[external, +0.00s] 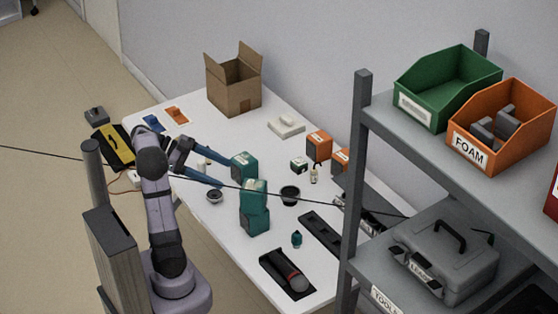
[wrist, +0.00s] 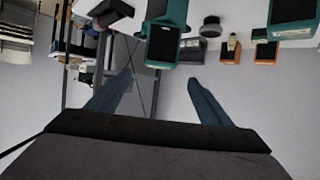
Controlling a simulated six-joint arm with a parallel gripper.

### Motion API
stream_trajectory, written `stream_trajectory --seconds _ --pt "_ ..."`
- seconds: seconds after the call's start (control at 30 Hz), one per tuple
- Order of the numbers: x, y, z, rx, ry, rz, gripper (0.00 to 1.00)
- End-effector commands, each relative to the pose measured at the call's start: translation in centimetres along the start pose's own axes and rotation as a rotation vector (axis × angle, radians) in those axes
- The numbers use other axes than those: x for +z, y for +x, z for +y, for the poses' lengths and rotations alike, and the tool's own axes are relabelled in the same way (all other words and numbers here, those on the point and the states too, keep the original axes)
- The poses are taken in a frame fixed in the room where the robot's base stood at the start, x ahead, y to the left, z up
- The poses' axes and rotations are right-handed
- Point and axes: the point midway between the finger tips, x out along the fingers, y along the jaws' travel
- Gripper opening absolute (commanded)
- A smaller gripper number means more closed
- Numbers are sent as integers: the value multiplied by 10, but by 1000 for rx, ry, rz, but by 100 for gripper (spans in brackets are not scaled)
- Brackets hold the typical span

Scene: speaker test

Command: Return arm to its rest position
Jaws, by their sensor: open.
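My gripper (external: 224,172) is over the left part of the white table (external: 215,107), its two blue fingers spread apart. In the wrist view the fingers (wrist: 160,78) are wide apart with nothing between them. A teal speaker box (external: 243,166) stands close by the fingertips in the external view; I cannot tell the exact gap. The wrist view looks upside down and shows teal speakers (wrist: 162,46) beyond the fingertips. My arm is bent above the table's left side.
An open cardboard box (external: 234,95) stands at the back. A grey shelf (external: 355,180) with bins stands at the right. A dark cable crosses the external view.

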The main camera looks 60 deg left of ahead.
Motion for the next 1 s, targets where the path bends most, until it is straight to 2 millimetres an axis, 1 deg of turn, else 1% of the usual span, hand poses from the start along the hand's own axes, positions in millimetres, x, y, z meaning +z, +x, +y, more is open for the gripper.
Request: stream_trajectory --seconds 0.43,0.57,0.67,0.77,0.9,1.0 --pt "0 -1 0 0 0 0 73" --pt "-1 5 4 20 -27 -31 73" --pt "0 17 12 59 -87 -105 73" --pt "6 33 25 106 -175 -228 73" --pt "16 51 48 148 -297 -447 73" --pt "23 59 64 145 -367 -613 73"
